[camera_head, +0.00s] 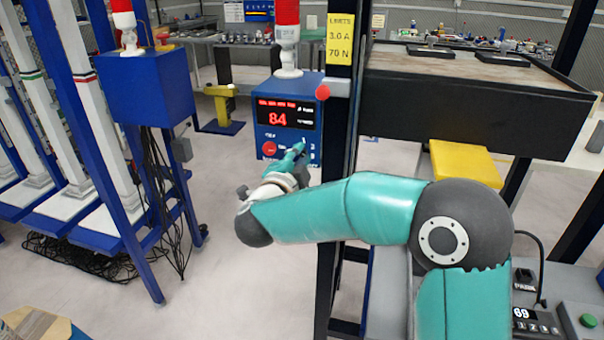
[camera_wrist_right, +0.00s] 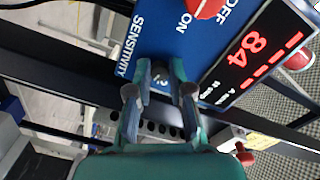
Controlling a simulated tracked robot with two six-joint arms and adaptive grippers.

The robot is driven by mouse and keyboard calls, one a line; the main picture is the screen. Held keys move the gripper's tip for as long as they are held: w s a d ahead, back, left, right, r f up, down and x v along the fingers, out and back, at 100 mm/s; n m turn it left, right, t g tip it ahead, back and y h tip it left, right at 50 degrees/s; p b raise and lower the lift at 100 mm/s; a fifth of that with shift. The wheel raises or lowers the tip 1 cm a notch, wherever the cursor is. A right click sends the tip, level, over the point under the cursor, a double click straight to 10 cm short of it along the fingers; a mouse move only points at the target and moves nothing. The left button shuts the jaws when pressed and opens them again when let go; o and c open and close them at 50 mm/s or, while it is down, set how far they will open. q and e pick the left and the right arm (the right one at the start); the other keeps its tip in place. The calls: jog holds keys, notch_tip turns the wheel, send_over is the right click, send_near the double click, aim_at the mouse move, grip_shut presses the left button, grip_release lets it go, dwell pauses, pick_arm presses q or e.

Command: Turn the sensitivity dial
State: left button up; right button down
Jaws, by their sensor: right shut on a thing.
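The blue control box (camera_head: 290,85) is mounted on the dark post and has a red display (camera_head: 285,115) reading 84. In the right wrist view, the lettering SENSITIVITY runs along the box's blue face (camera_wrist_right: 150,45), beside the sensitivity dial (camera_wrist_right: 160,76). My right gripper (camera_head: 300,150) is up against the lower part of the box. In the right wrist view, its two teal fingers (camera_wrist_right: 160,80) are shut on the dial from both sides. The fingers hide much of the dial, so its pointer cannot be read. My left gripper is in neither view.
A red ON/OFF knob (camera_wrist_right: 204,8) sits on the same panel near the dial. A red ball-ended part (camera_head: 322,92) and a yellow limits label (camera_head: 341,38) are on the post. A black-sided tray table (camera_head: 470,105) stands right. Open floor lies left of the post.

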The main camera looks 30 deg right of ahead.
jog(key=shift+a+f+m+b, duration=0.1)
jog(key=shift+f+m+b, duration=0.2)
jog(key=shift+m+b, duration=1)
jog(key=c, duration=1.1)
grip_release()
jog(key=shift+s+r, duration=0.1)
jog(key=shift+o, duration=0.2)
jog(key=shift+r, duration=0.1)
jog(key=v, duration=1.2)
